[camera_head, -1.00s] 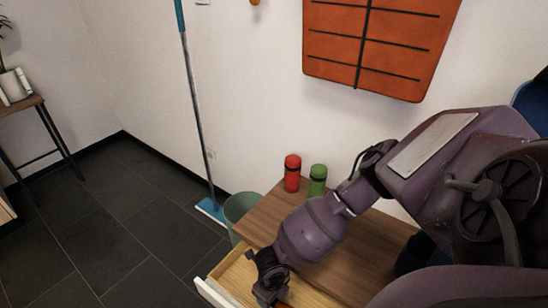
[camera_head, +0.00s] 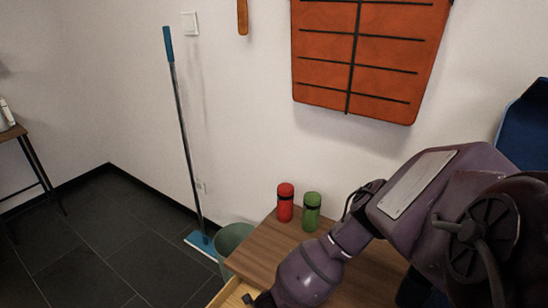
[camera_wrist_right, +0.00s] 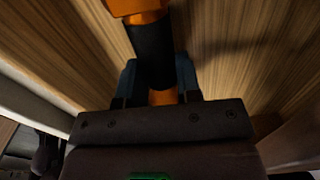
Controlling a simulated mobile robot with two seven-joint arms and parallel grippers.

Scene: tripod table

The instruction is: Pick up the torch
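The torch (camera_wrist_right: 152,52), orange with a black band, shows in the right wrist view over the wooden floor of a drawer (camera_wrist_right: 240,60). My right gripper (camera_wrist_right: 158,80) has one finger on each side of the torch's black part, close against it, and looks shut on it. Whether the torch touches the drawer floor is hard to tell. In the head view my right arm reaches down towards the drawer, and its fingertips and the torch are below the picture edge. My left gripper is not in view.
The drawer's edge (camera_head: 232,293) shows at the bottom of the head view. A red bottle (camera_head: 285,203) and a green bottle (camera_head: 311,213) stand on the wooden tabletop (camera_head: 262,250). A bucket (camera_head: 230,240) and a blue mop (camera_head: 183,130) are at the left.

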